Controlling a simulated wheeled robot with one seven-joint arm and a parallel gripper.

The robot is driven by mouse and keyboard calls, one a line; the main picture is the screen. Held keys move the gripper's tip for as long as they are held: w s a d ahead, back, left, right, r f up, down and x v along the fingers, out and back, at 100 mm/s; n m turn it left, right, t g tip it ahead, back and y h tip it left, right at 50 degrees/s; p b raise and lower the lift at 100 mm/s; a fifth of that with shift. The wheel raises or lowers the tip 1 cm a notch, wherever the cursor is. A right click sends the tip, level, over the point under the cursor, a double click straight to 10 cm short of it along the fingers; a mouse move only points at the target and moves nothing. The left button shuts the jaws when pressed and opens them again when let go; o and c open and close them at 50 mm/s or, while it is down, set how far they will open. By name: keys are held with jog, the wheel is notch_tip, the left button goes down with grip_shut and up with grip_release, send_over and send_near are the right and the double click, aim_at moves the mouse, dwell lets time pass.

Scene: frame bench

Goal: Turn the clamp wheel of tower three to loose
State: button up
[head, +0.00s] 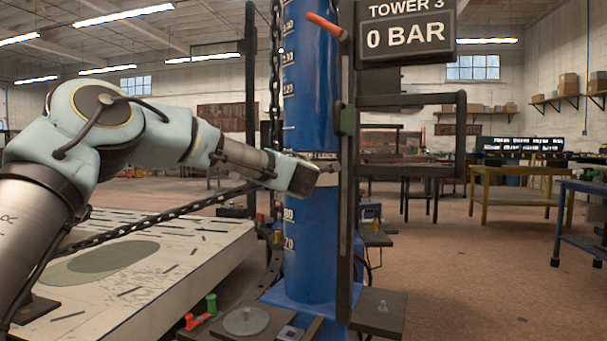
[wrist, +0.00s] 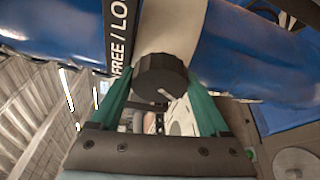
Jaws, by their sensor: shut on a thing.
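The blue column of tower three (head: 312,90) stands upright in the middle of the head view, with a white height scale. Its sign (head: 407,32) reads "TOWER 3, 0 BAR". My gripper (head: 318,177) is at the pale band around the column. In the wrist view, the green fingers of my gripper (wrist: 159,80) are shut on the dark, ridged clamp wheel (wrist: 162,70), one on each side. A label (wrist: 118,35) beside it reads "FREE / LO", its end cut off. The wheel's setting cannot be read. The wheel is hidden by my gripper in the head view.
An orange-handled lever (head: 325,25) is above on the column. A dark upright frame (head: 348,200) stands just right of it. A chain (head: 160,218) runs low to the left over a pale slab (head: 190,245). Tables (head: 520,180) stand at the right, with open floor between.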

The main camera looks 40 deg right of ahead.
jog(key=shift+r+n+g+p, duration=0.2)
jog(key=shift+n+g+p, duration=0.15)
jog(key=shift+n, duration=0.55)
jog(key=o, duration=1.2)
jog(key=shift+f, duration=0.1)
jog(key=shift+o, duration=0.2)
jog(key=shift+a, duration=0.1)
jog(key=b+v, duration=0.1)
jog(key=v, duration=0.9)
jog(key=shift+s+a+r, duration=0.15)
jog(key=shift+s+r, duration=0.1)
